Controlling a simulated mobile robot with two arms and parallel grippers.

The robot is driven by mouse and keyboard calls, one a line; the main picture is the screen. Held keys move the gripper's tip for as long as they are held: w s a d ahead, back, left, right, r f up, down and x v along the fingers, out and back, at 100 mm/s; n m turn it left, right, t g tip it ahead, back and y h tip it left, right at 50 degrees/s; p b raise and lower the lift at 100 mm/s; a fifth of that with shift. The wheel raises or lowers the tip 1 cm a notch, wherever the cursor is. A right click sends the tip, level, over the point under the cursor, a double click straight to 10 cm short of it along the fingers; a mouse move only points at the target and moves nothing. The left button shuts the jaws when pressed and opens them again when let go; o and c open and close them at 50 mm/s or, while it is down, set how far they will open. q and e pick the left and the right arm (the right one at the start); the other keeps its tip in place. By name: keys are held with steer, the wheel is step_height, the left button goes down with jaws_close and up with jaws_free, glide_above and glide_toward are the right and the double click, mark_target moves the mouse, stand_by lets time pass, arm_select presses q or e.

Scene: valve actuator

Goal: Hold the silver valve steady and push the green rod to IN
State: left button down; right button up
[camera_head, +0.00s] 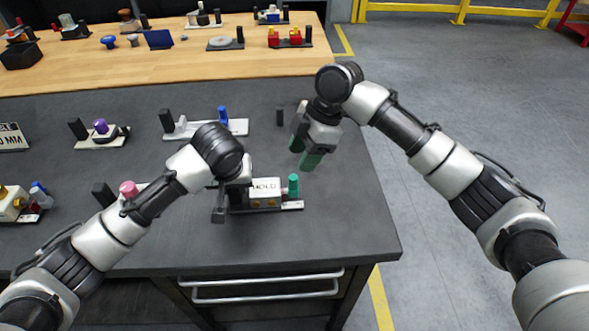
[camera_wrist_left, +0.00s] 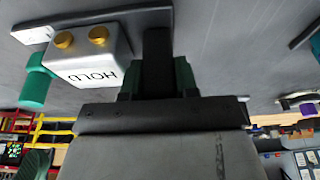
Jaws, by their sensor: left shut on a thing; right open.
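The silver valve (camera_head: 265,188) is a pale block marked HOLD on a narrow base, near the front right of the dark table. The green rod (camera_head: 293,184) stands at the block's right end; IN is not readable. In the left wrist view the valve (camera_wrist_left: 88,62) appears upside down, with two brass ports and the green rod (camera_wrist_left: 36,84) at left. My left gripper (camera_head: 228,202) is shut on the black post (camera_wrist_left: 158,55) at the base's left end. My right gripper (camera_head: 304,152), with green fingertips, is open and empty, above and behind the rod, apart from it.
A fixture with a blue rod (camera_head: 223,116) stands behind the valve. A fixture with a pink knob (camera_head: 128,189) lies left, partly behind my left arm. The table's right edge is close to the valve. Bare table (camera_head: 340,215) lies right of it.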

arm_select(q)
steer(key=shift+s+f, duration=0.15)
steer(key=shift+f, duration=0.15)
arm_select(e)
steer(key=shift+v, duration=2.4)
arm_select(q)
steer(key=c, duration=1.3)
jaws_free()
steer(key=o, duration=0.5)
steer(key=shift+w, duration=0.2)
steer(key=shift+r, duration=0.1)
arm_select(e)
steer(key=shift+w, duration=0.1)
